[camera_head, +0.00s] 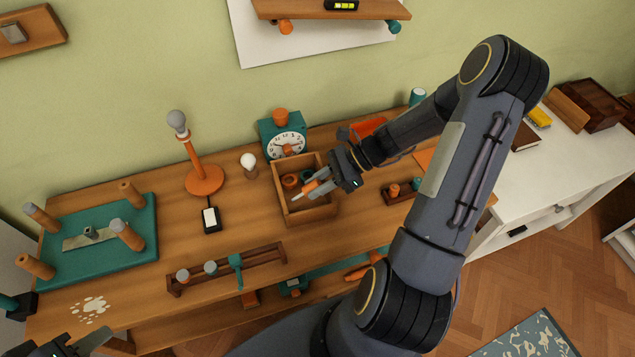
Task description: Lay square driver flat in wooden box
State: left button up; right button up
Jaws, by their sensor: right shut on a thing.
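The wooden box (308,216) stands open on the workbench, in front of the clock. My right gripper (318,186) is over the right side of the box, shut on the square driver (311,186). The driver has an orange handle and a pale tip pointing left and toward the front of the box. It appears nearly level, but I cannot tell whether it touches the box floor. An orange round item (290,181) lies in the box, with a dark green one beside it. My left gripper (84,345) is at the lower-left edge, partly cut off, and its opening is unclear.
A teal and orange clock (284,140) stands behind the box, and a small bulb (248,161) and an orange lamp (204,180) stand to its left. A wooden tool rack (262,263) is in front. A teal board with pegs (135,205) fills the bench's left.

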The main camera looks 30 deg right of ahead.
jog(key=o, duration=1)
jog(key=shift+o, duration=0.2)
jog(key=v, duration=0.8)
jog(key=s+a+r+n+t+h, duration=0.1)
jog(key=s+a+r+n+h, duration=0.2)
jog(key=s+a+r+n, duration=0.3)
jog(key=s+a+r+n+t+h, duration=0.1)
jog(key=s+a+r+n+h, duration=0.3)
jog(key=n, duration=1.1)
jog(key=s+a+r, duration=0.2)
jog(key=s+a, duration=0.1)
jog(key=s, duration=0.1)
jog(key=shift+s+a+r, duration=0.15)
jog(key=shift+a+r, duration=0.05)
jog(key=shift+r, duration=0.1)
